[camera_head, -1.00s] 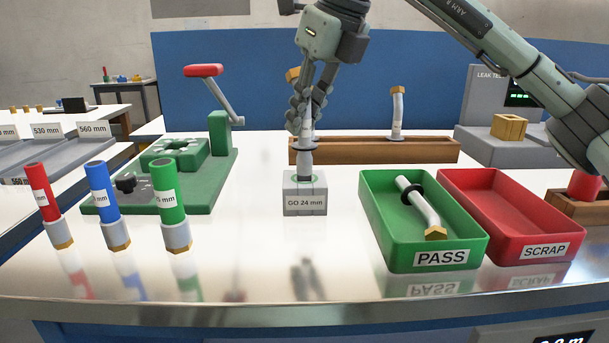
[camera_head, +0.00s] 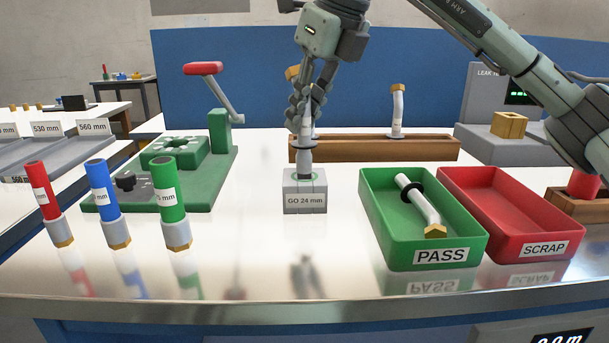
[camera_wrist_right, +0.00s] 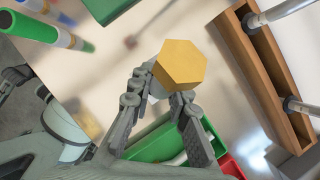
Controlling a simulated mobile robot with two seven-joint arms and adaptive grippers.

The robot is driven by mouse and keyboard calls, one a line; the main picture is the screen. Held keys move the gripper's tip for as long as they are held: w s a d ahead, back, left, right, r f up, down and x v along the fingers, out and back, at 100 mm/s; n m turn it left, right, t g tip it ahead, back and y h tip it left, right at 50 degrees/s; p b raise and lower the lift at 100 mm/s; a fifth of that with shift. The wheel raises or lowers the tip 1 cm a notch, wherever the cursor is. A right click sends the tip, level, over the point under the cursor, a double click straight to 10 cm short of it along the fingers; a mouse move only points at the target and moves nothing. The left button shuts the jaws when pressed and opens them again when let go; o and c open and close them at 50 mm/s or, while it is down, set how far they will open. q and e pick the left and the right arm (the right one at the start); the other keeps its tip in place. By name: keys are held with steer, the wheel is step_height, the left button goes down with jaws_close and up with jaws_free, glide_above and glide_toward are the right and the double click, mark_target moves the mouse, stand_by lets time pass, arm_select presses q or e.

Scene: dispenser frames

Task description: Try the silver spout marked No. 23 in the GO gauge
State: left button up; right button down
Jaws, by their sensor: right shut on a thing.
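My right gripper (camera_head: 305,118) is shut on a silver spout (camera_head: 304,164) and holds it upright at the GO 24 mm gauge (camera_head: 305,200). The spout's lower end meets the top of the grey gauge block; how deep it sits cannot be told. In the right wrist view a gold hexagonal nut (camera_wrist_right: 181,65) shows at the spout's top, in front of the right fingers (camera_wrist_right: 160,105), hiding most of the spout. No number 23 can be read. My left gripper is not in view.
The green PASS tray (camera_head: 375,225) holds a bent spout (camera_head: 420,204). The red SCRAP tray (camera_head: 497,222) looks empty. A wooden rack (camera_head: 430,150) with a spout (camera_head: 397,112) stands behind. Coloured plugs (camera_head: 168,196) and a green press (camera_head: 215,160) stand left.

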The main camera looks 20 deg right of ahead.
steer(key=shift+f+b, duration=0.3)
steer(key=shift+f, duration=0.2)
stand_by(0.6)
steer(key=shift+r, duration=0.25)
stand_by(0.6)
steer(key=shift+r+p, duration=0.35)
steer(key=shift+p, duration=0.15)
steer(key=shift+d, duration=0.1)
stand_by(1.2)
steer(key=shift+f+b, duration=0.3)
steer(key=shift+f, duration=0.35)
steer(key=shift+r, duration=0.1)
stand_by(1.1)
steer(key=shift+r+p, duration=0.45)
steer(key=shift+p, duration=0.05)
steer(key=shift+w, duration=0.1)
